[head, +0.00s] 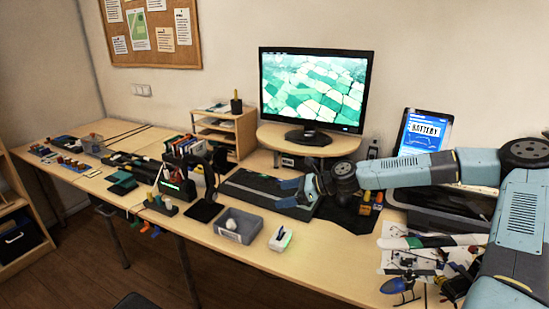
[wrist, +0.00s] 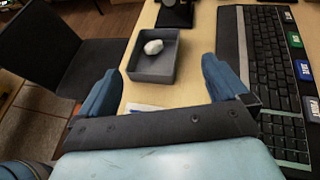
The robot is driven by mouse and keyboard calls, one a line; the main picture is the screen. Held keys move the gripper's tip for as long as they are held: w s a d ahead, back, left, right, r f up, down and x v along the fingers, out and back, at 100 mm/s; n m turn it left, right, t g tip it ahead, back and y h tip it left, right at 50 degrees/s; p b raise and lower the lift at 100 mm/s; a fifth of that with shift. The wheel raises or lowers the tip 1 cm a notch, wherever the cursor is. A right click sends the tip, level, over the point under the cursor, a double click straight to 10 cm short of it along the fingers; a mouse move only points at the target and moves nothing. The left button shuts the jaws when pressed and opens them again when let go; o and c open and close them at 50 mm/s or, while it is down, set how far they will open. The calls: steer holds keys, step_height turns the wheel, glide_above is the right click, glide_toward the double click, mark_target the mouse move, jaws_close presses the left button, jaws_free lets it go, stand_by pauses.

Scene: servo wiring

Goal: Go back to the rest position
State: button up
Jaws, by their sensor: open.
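My gripper (head: 284,193) is open and empty at the end of my blue-grey arm, which reaches in from the right in the head view. It hangs above the desk (head: 318,248), over or beside the dark keyboard (head: 250,186) in front of the monitor. In the wrist view the two blue fingers of my gripper (wrist: 165,90) stand wide apart with nothing between them. Beyond them is a grey bin (wrist: 150,72) with a white lump (wrist: 153,47) inside. The bin also shows in the head view (head: 222,240).
A monitor (head: 314,88) stands on a riser behind my gripper. A tablet marked BATTERY (head: 422,133) is behind my arm. A small blue helicopter (head: 400,284) and papers lie at the right. A white box (head: 280,238) sits near the front edge. A chair (wrist: 65,45) is beside the desk.

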steer(key=s+d+f+n+g+h, duration=0.2)
steer(key=s+d+n+h, duration=0.6)
steer(key=s+n+h, duration=0.15)
steer(key=s+d+r+n+t+h, duration=0.1)
steer(key=s+d+r+n+t, duration=0.1)
steer(key=s+d+r, duration=0.3)
steer(key=s+d+r+n+t+h, duration=0.1)
steer(key=s+d+r+n, duration=0.3)
steer(key=s+r, duration=0.7)
steer(key=s+d+r+n+t+h, duration=0.1)
steer(key=s+d+r+n+t, duration=0.2)
steer(key=s+d+r, duration=0.5)
step_height(320, 180, up, 4)
steer(key=shift+s+d+r+n+h, duration=0.15)
steer(key=shift+s+r+n+h, duration=0.05)
steer(key=shift+s+n+h, duration=0.15)
stand_by(1.0)
